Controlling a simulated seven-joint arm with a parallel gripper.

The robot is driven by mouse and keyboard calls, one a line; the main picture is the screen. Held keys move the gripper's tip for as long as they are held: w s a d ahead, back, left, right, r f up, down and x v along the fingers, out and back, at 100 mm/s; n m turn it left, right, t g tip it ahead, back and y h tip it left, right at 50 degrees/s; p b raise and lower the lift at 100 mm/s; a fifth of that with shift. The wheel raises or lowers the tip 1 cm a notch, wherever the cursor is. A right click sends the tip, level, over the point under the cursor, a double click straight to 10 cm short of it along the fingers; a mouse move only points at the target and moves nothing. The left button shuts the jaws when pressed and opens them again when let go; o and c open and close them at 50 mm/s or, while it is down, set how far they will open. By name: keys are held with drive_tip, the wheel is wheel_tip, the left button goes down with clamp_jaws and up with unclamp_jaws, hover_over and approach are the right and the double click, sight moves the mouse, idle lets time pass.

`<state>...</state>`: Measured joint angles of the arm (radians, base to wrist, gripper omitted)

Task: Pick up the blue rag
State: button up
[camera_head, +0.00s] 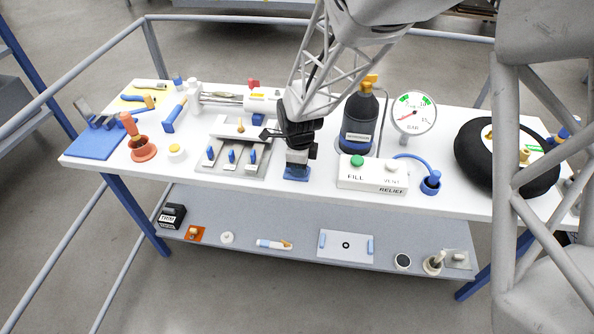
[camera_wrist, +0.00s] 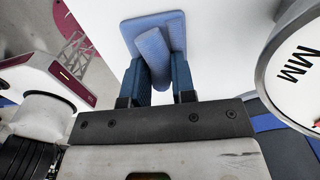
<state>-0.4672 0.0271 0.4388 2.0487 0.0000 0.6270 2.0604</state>
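The blue rag (camera_wrist: 154,46) shows in the wrist view as a rolled light-blue piece lying against a flat blue piece on the white tabletop. In the head view, blue (camera_head: 296,173) shows at the table under my gripper, mostly covered by it. My gripper (camera_wrist: 160,72) points down at the rag, with one dark blue finger on each side of the roll. The fingers stand apart and a gap shows beside the roll near the left finger. Whether either finger touches the rag is hard to tell.
A dark bottle (camera_head: 358,125) and the white FILL box (camera_head: 372,177) stand close on the right. A grey plate with blue clips (camera_head: 232,158) lies close on the left. A pressure gauge (camera_head: 414,113) and black tyre (camera_head: 480,165) are farther right. The table's front edge is near.

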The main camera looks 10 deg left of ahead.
clamp_jaws()
drive_tip(key=shift+r, duration=0.1)
drive_tip(key=shift+r, duration=0.8)
wheel_tip(320, 180, up, 2)
drive_tip(key=s+d, duration=0.3)
drive_tip(key=s, duration=0.4)
drive_tip(key=s+d+r, duration=0.1)
drive_tip(key=s+d, duration=0.3)
drive_tip(key=s, duration=0.3)
drive_tip(key=shift+s, duration=0.2)
drive_tip(key=shift+r, duration=0.1)
